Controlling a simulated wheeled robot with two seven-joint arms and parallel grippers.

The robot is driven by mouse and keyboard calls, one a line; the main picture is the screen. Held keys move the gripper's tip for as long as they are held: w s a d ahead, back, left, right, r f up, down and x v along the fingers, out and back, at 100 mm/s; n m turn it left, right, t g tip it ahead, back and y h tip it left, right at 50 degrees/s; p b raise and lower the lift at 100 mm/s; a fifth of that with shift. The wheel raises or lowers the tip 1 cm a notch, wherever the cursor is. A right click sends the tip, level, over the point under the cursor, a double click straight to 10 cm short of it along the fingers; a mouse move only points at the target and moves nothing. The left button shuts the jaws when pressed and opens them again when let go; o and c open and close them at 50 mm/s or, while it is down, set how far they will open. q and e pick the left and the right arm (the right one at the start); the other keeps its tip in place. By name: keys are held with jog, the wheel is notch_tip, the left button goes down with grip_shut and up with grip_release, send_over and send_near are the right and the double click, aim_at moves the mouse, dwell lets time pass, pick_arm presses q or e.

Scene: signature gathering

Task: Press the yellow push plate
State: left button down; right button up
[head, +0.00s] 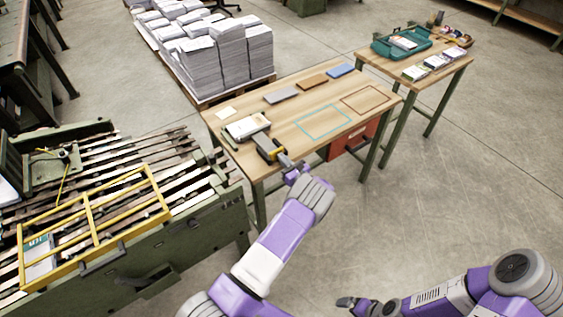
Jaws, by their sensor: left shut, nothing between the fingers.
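The yellow push plate (264,142) is a small yellow piece with dark parts near the front edge of the wooden table (243,164). It is beside a white stack of sheets (246,127). My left gripper (282,159) is shut and empty, with its tips right at the near side of the yellow and dark piece. I cannot tell whether they touch it, as the tips partly hide its near end. My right gripper (347,301) is low at the bottom of the view, away from the table, and its jaws are too small to read.
A green slatted machine with a yellow frame (159,191) stands at left. Grey, brown and blue pads (340,70) and outlined rectangles lie on the table. A red box (352,140) hangs under it. A second table with a teal tray (381,49) is behind. Open floor lies at right.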

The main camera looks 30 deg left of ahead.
pick_arm(q)
jog(key=shift+a+r, duration=0.3)
jog(key=shift+a, duration=0.05)
jog(key=shift+d+f, duration=0.1)
jog(key=shift+d, duration=0.25)
jog(key=p+v, duration=0.2)
jog(key=v, duration=1.2)
jog(key=shift+f, duration=0.2)
